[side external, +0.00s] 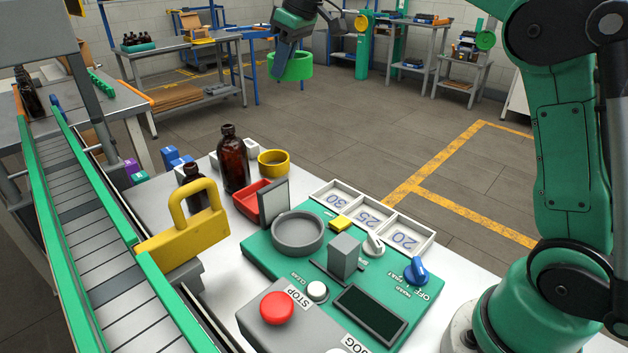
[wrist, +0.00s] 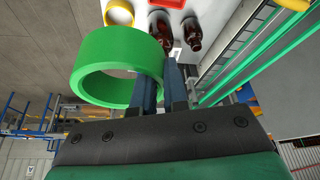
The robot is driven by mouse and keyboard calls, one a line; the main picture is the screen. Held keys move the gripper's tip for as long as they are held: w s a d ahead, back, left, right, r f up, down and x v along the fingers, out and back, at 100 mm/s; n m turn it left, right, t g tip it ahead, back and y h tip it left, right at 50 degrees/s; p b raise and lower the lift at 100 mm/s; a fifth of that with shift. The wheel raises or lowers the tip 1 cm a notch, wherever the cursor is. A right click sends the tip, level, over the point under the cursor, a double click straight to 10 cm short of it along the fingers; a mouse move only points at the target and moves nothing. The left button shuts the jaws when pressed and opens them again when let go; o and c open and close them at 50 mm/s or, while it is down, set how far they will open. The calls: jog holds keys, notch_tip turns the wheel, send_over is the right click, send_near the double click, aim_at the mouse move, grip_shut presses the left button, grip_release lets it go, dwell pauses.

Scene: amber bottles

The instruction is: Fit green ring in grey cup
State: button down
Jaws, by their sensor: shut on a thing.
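The green ring (side external: 291,66) is held in the air at the top of the side view, high above the table. My gripper (side external: 277,68) is shut on the ring's wall. In the wrist view the ring (wrist: 119,65) hangs to the left of the two blue fingers (wrist: 172,88), with its opening facing the camera. The grey cup (side external: 298,233) is a round, shallow cup on the green panel of the table. It looks empty and stands well below the ring. The cup does not show in the wrist view.
A yellow ring-shaped cup (side external: 273,163), amber bottles (side external: 233,160) and a red tray (side external: 252,200) stand behind the grey cup. A grey upright plate (side external: 275,204) is close to it. A conveyor (side external: 85,220) with a yellow padlock-shaped block (side external: 185,232) runs at left.

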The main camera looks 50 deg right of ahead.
jog(key=s+a+n, duration=0.2)
jog(key=s+a, duration=0.4)
jog(key=s, duration=0.1)
jog(key=n+y, duration=0.1)
jog(key=n, duration=0.1)
send_over(288, 249)
jog(key=d, duration=0.2)
jog(key=f, duration=0.1)
jog(key=shift+g, duration=0.4)
jog(key=shift+s+a+f, duration=0.1)
jog(key=shift+s+f, duration=0.05)
jog(key=shift+f, duration=4.7)
jog(key=shift+s+f, duration=0.1)
jog(key=shift+f, duration=4.75)
jog(key=shift+f, duration=0.5)
jog(key=c, duration=0.8)
grip_release()
jog(key=shift+s+a, duration=0.1)
jog(key=shift+c, duration=1)
